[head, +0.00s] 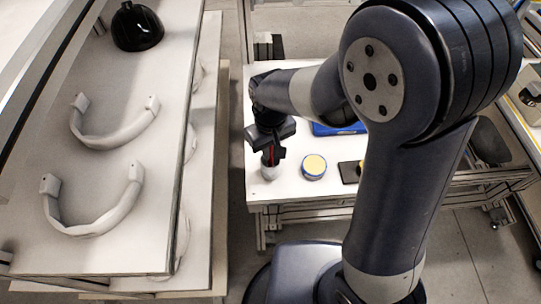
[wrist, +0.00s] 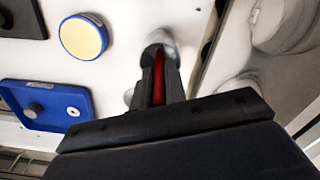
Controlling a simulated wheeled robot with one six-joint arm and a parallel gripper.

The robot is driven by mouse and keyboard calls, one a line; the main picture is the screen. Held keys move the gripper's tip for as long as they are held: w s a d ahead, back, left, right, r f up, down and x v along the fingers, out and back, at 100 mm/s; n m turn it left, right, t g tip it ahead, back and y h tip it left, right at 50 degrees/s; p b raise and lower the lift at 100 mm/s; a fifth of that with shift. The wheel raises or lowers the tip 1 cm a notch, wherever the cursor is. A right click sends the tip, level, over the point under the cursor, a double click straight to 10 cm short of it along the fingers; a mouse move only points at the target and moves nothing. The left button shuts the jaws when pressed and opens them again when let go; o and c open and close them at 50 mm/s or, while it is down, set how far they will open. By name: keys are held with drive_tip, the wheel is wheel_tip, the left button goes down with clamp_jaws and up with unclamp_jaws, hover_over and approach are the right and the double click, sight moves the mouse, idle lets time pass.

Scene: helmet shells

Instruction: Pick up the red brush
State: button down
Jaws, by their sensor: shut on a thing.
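The red brush shows as a thin red strip (wrist: 158,80) between the two dark fingers of my gripper (wrist: 158,85) in the wrist view. In the head view my gripper (head: 271,154) points down at the left part of the white table, with a little red (head: 272,154) visible between its fingers. It is shut on the brush. A pale rounded end (head: 269,172) shows below the fingers, at or just above the table top; I cannot tell whether it touches. Most of the brush is hidden by the fingers.
The white table (head: 290,190) holds a round blue tin with a yellow top (head: 314,166), a blue tray (head: 338,129) and a dark flat item (head: 349,172). A rack at left carries white curved parts (head: 95,222) and a black shell (head: 137,27). A gap separates rack and table.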

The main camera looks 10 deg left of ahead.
drive_tip(key=shift+r, duration=0.15)
wheel_tip(320, 180, up, 10)
drive_tip(key=shift+f+b, duration=0.1)
drive_tip(key=shift+b, duration=0.2)
idle(0.8)
drive_tip(key=w+d+p, duration=0.3)
drive_tip(key=d, duration=0.9)
wheel_tip(320, 180, down, 7)
drive_tip(key=b, duration=0.4)
drive_tip(key=shift+b, duration=0.3)
drive_tip(key=shift+s+d+f+b, duration=0.1)
drive_tip(key=shift+s+f+b, duration=0.05)
drive_tip(key=shift+f+b, duration=0.25)
idle(1.3)
drive_tip(key=shift+r, duration=0.1)
wheel_tip(320, 180, up, 7)
drive_tip(key=p, duration=0.6)
